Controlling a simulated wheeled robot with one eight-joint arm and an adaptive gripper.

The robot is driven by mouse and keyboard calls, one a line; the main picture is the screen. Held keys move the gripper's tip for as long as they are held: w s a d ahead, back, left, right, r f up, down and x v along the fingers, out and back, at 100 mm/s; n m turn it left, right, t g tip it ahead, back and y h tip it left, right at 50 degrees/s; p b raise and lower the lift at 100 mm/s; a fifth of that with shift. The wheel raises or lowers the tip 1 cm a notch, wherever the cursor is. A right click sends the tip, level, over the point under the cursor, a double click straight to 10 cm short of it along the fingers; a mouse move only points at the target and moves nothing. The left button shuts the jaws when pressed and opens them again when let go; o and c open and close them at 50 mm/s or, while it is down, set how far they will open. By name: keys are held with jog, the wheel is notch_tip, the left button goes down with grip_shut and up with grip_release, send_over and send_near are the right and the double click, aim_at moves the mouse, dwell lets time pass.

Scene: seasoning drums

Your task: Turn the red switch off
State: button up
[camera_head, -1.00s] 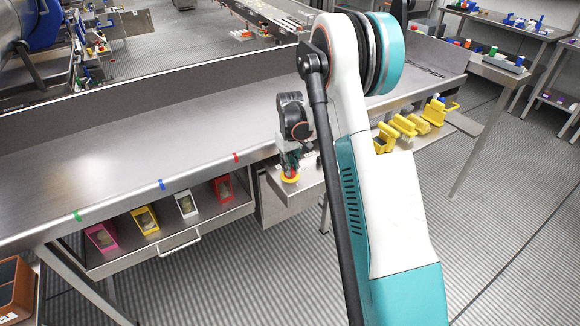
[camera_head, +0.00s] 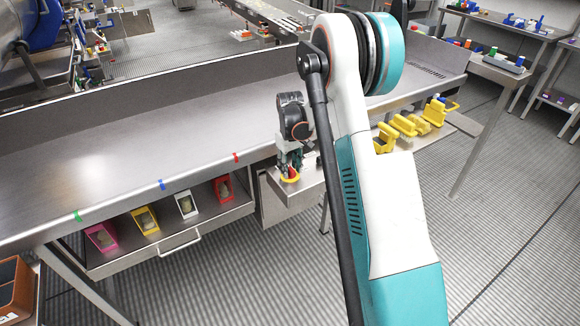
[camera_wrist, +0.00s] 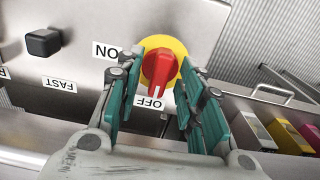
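The red switch (camera_wrist: 160,66) is a knob on a round yellow plate (camera_wrist: 179,46) on a grey metal box. In the wrist view its long side runs nearly up and down, with its lower end towards the OFF label (camera_wrist: 150,102). The ON label (camera_wrist: 105,50) is to its left. My gripper (camera_wrist: 163,72) is open, with one finger on each side of the knob and visible gaps between. In the head view, my gripper (camera_head: 290,165) is over the yellow plate, and a little red shows between the fingers.
A black square button (camera_wrist: 43,42) and a FAST label (camera_wrist: 59,85) are on the same box. A steel table (camera_head: 120,180) stands beside it, with a lower shelf of coloured bins (camera_head: 145,219). Yellow holders (camera_head: 405,126) stand to the right, behind my arm.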

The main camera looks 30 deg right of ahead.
aim_at(290, 168)
notch_tip(290, 168, up, 12)
dwell(0.6)
dwell(0.4)
